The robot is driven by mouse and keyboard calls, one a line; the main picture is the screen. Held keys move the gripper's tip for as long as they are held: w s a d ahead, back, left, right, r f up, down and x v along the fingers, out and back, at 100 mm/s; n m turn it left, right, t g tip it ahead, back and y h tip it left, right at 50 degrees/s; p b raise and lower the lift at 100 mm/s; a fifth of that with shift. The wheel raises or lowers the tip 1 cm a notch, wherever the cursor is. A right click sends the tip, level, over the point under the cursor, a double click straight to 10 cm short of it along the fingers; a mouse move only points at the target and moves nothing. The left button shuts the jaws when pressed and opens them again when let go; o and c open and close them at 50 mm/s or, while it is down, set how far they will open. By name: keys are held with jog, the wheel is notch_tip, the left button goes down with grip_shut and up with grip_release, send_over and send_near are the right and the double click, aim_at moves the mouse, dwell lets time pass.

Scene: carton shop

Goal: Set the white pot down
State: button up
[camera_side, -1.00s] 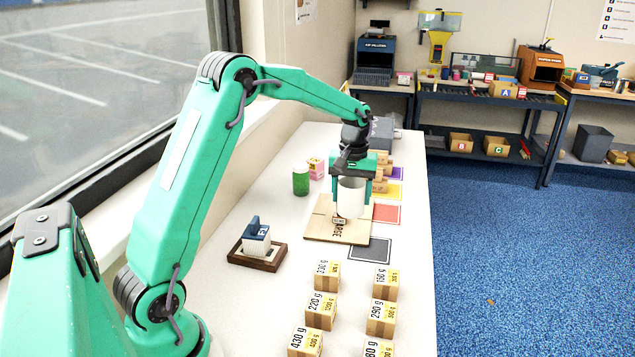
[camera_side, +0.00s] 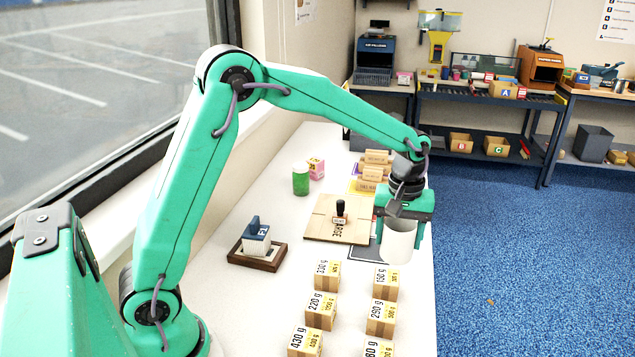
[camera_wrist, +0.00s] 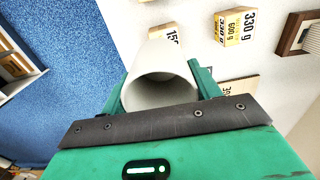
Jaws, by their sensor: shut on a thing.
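The white pot (camera_side: 399,242) is a plain white cylinder, held upright in my gripper (camera_side: 403,222) near the right edge of the table in the side view. The jaws are shut on its sides. In the wrist view the pot (camera_wrist: 160,85) shows its open, empty mouth between the green fingers. In the side view it overlaps the dark grey square (camera_side: 366,254) on the table; whether its base touches the surface I cannot tell.
A wooden board (camera_side: 322,227) with a black-handled stamp (camera_side: 340,210) lies left of the pot. Labelled weight boxes (camera_side: 387,283) stand in front. A green can (camera_side: 300,181) and a pink box (camera_side: 316,167) stand behind. The table's right edge is close, with blue floor beyond.

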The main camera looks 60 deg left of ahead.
jog(key=w+a+f, duration=0.1)
jog(key=a+f, duration=0.1)
jog(key=a, duration=0.1)
jog(key=w+a+f, duration=0.2)
jog(key=a, duration=0.2)
jog(key=w+a+f, duration=0.1)
jog(key=a+f, duration=0.2)
jog(key=shift+w+a, duration=0.35)
jog(key=shift+w, duration=0.05)
jog(key=shift+f, duration=1.95)
jog(key=shift+f, duration=0.1)
jog(key=o, duration=1)
notch_tip(320, 180, up, 12)
jog(key=shift+r, duration=0.1)
